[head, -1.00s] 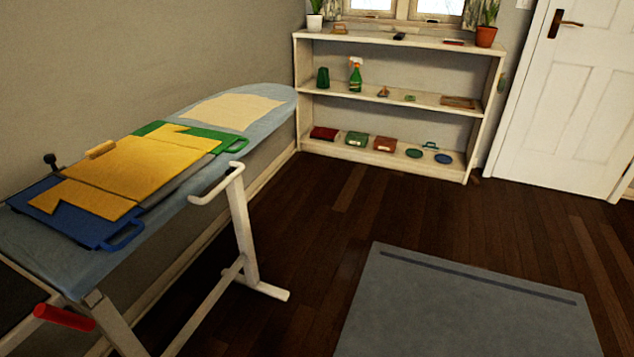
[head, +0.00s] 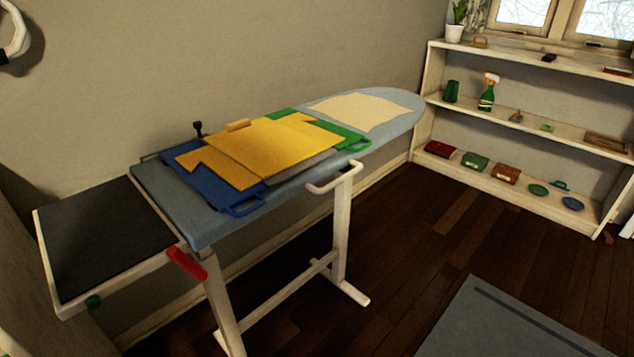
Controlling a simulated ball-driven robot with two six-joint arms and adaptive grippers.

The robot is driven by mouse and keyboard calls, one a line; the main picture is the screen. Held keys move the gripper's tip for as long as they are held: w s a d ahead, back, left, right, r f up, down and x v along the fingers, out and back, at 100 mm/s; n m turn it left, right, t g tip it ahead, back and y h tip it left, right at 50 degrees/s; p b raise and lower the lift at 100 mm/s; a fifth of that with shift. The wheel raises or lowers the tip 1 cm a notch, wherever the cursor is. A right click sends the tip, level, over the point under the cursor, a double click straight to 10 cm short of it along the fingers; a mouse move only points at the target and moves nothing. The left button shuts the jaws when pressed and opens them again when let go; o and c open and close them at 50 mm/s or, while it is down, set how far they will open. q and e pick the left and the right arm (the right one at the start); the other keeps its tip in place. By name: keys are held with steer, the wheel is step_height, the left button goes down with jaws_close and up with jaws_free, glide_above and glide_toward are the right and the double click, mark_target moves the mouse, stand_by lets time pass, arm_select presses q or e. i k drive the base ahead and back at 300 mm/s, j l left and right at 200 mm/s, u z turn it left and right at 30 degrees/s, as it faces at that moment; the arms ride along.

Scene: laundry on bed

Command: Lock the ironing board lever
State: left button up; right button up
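The ironing board (head: 215,228) stands along the wall, its pale blue top running from the near left to the far right on white legs. A red lever (head: 187,263) sticks out at its near end, under the edge by the front leg, slanting down to the right. A yellow shirt-shaped cloth (head: 262,150) lies on a blue board (head: 205,188) and a green board (head: 352,142) on top. Neither of my grippers is in view.
A dark tray in a white frame (head: 98,235) extends from the board's near end, with a small green knob (head: 93,302). A white shelf (head: 500,182) with several items stands at the back right. A grey mat (head: 500,325) lies on otherwise clear dark floor.

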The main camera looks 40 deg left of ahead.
mark_target(188, 262)
steer(key=k+l+u, duration=0.15)
steer(key=u, duration=1.7)
